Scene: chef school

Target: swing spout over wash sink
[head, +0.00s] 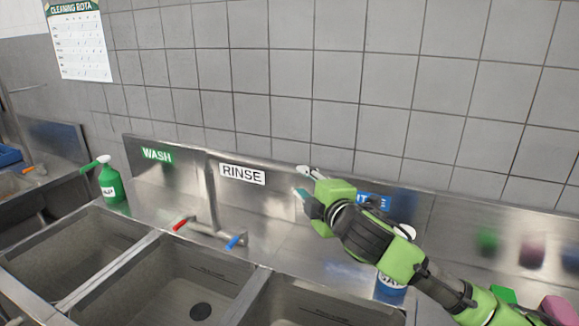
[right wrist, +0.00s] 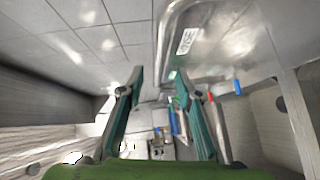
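The tap (head: 207,228) stands on the sink's back ledge with a red handle (head: 180,225) and a blue handle (head: 236,242). Its metal spout (head: 211,190) shows as an upright pipe left of the RINSE label; its outlet end is hard to make out. The wash sink (head: 75,245) is the left basin, below the green WASH label (head: 157,155). My right gripper (head: 303,182) is open and empty, right of the RINSE label and apart from the spout. In the right wrist view its teal fingers (right wrist: 162,95) are spread, with the handles beyond. My left gripper is out of view.
A green spray bottle (head: 110,184) stands on the ledge left of the WASH label. A blue container (head: 391,286) stands below my right arm. The RINSE label (head: 242,174) is on the steel backsplash (head: 280,190), with tiled wall above. The basins look empty.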

